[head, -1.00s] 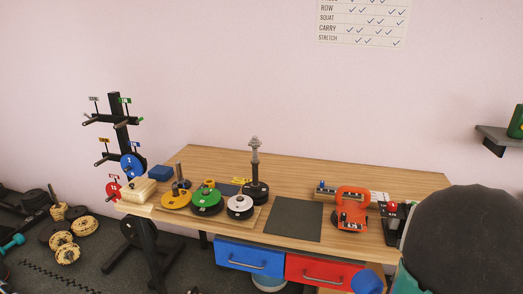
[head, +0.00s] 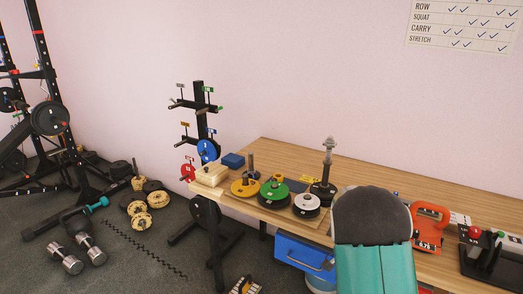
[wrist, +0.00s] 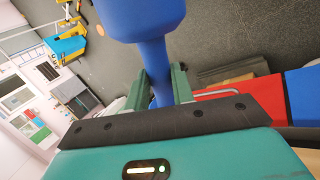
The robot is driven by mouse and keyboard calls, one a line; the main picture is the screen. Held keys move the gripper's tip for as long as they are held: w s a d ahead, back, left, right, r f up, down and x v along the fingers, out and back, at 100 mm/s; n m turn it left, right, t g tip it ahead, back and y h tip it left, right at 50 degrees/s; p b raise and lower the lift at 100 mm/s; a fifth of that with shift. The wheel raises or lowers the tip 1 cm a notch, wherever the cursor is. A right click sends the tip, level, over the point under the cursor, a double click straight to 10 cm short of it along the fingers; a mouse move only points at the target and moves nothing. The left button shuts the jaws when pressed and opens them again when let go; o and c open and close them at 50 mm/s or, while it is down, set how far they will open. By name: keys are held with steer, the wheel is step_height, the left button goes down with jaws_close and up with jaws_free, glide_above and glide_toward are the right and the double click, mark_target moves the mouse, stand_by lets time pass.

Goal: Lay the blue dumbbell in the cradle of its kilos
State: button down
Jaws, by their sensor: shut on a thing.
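The blue dumbbell (wrist: 146,22) fills the top middle of the wrist view. My gripper (wrist: 160,88) is shut on its narrower handle, with a green finger on either side. One thick end stands out beyond the fingers; the other end is out of view. In the head view my arm hides the gripper and the dumbbell. A low black piece with pale and yellow parts (head: 245,286) is cut off by the bottom edge of the head view; I cannot tell whether it is a cradle. No kilo marking is readable on the dumbbell.
The wooden table (head: 285,156) holds plate stacks and an orange scale-like device (head: 430,222). A black plate tree (head: 201,125) stands left of it.

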steer(key=w+a+f+n+t+h, duration=0.2)
steer(key=w+a+f+n+t, duration=0.15)
steer(key=w+a+n, duration=0.35)
steer(key=w+a+f+n+t+h, duration=0.25)
steer(key=a+f+n, duration=0.25)
steer(key=a, duration=0.4)
steer(key=s+f, duration=0.3)
steer(key=f, duration=0.9)
steer(key=shift+s+y, duration=0.3)
steer(key=shift+y, duration=0.15)
